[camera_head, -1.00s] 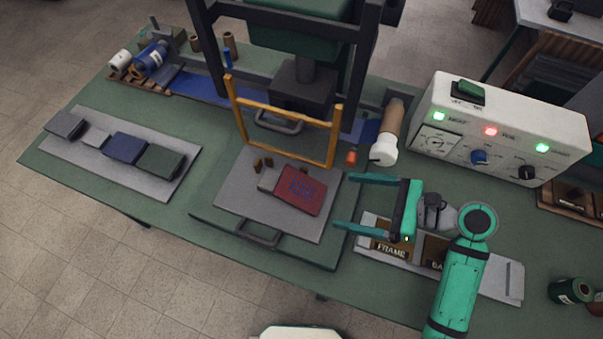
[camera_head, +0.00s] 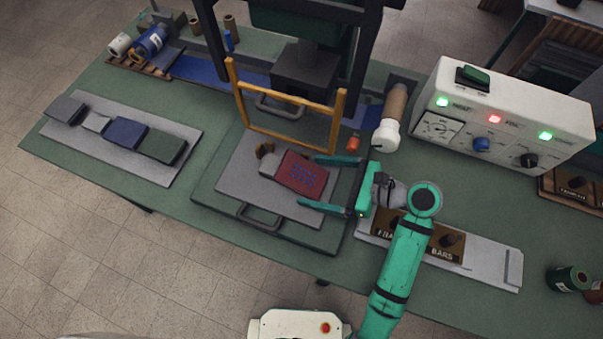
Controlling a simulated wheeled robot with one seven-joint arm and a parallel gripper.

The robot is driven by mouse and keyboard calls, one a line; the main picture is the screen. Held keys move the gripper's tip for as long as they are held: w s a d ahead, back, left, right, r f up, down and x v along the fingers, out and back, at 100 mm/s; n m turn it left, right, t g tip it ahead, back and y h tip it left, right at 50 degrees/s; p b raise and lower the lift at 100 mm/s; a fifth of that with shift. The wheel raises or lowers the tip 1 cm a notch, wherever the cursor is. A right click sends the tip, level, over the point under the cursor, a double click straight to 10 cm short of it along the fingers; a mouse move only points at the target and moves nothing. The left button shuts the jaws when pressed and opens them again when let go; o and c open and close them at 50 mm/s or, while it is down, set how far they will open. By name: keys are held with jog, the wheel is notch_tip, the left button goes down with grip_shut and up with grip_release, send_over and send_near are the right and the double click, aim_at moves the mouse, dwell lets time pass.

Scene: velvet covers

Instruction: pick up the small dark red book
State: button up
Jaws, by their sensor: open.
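The small dark red book (camera_head: 303,174) lies flat on the grey plate (camera_head: 240,176) under the press. My gripper (camera_head: 308,181) is open, coming from the right. One teal finger is at the book's upper right side and the other is near its lower edge. The fingertips seem to reach alongside the book; whether they touch it, or how high they are, I cannot tell.
A yellow frame (camera_head: 285,138) stands just behind the book, under the dark press (camera_head: 304,70). A white-tipped tool (camera_head: 386,134) and an orange item (camera_head: 353,144) lie behind my gripper. A white control box (camera_head: 508,115) stands right. Several dark books lie on a board (camera_head: 75,146) left.

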jog(key=shift+w+a+f, duration=0.15)
jog(key=shift+a, duration=0.2)
jog(key=shift+d, duration=0.1)
jog(key=c, duration=1.2)
jog(key=shift+r, duration=0.2)
